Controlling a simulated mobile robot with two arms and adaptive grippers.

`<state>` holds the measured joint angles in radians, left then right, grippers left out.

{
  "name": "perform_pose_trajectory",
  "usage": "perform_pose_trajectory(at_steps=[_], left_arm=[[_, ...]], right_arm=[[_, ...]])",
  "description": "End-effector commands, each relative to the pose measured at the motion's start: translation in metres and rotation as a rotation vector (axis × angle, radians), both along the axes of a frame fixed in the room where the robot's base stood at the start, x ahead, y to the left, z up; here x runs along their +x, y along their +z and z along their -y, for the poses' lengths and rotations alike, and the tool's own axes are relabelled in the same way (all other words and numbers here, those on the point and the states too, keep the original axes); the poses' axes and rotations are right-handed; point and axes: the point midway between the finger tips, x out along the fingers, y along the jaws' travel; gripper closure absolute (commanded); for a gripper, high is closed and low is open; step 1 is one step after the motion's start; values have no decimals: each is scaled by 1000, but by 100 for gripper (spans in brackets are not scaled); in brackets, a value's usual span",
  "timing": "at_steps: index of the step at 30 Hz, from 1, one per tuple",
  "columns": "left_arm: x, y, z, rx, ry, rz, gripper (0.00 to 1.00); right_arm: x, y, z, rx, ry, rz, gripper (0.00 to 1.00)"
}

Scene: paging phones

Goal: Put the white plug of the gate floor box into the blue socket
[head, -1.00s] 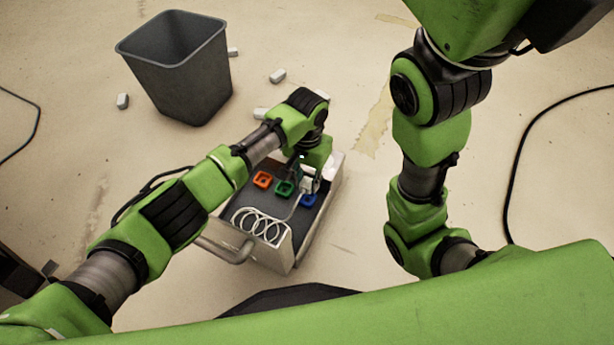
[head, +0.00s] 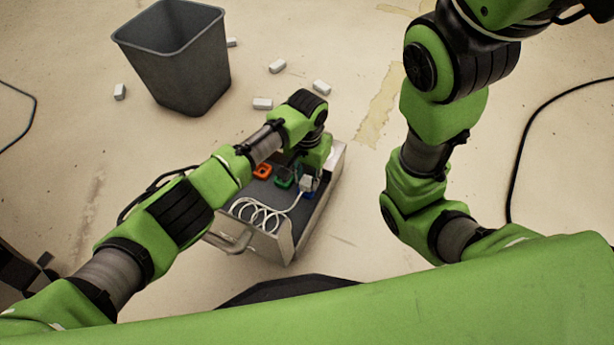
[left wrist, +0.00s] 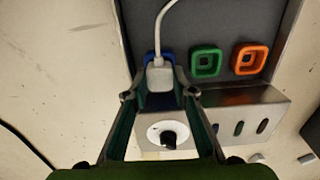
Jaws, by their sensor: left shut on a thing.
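The open metal floor box (head: 278,245) stands on the floor with a dark panel inside. My left gripper (left wrist: 159,72) is shut on the white plug (left wrist: 160,78), its fingers on either side of it. The plug (head: 306,184) is over the blue socket (head: 309,194) and covers most of it. Blue edges of the socket (left wrist: 149,58) show around the plug in the left wrist view. Whether the plug is seated or just above the socket, I cannot tell. A white coiled cord (head: 262,213) runs from the plug. My right arm shows, but its gripper does not.
The green socket (left wrist: 206,62) and orange socket (left wrist: 250,58) sit beside the blue one. A grey bin (head: 180,65) and several white blocks (head: 262,103) are beyond the box. Floor to the right is mostly clear.

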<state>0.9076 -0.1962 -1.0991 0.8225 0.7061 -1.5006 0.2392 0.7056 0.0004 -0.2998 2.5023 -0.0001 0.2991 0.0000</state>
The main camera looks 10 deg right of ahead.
Motion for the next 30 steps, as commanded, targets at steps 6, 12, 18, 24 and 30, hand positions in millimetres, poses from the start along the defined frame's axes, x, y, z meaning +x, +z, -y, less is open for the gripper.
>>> perform_pose_trajectory(at_steps=[6,12,18,24,30], left_arm=[[0,0,0,0,0,0,97],[0,-2,0,0,0,0,97],[0,-5,0,0,0,0,97],[0,-7,0,0,0,0,65],[0,-7,0,0,0,0,56]], right_arm=[[1,0,0,0,0,-2,60],[2,-1,0,0,1,-5,60],[3,-1,0,0,0,-7,60],[3,-2,0,0,0,-7,60],[3,-2,0,0,0,-8,60]])
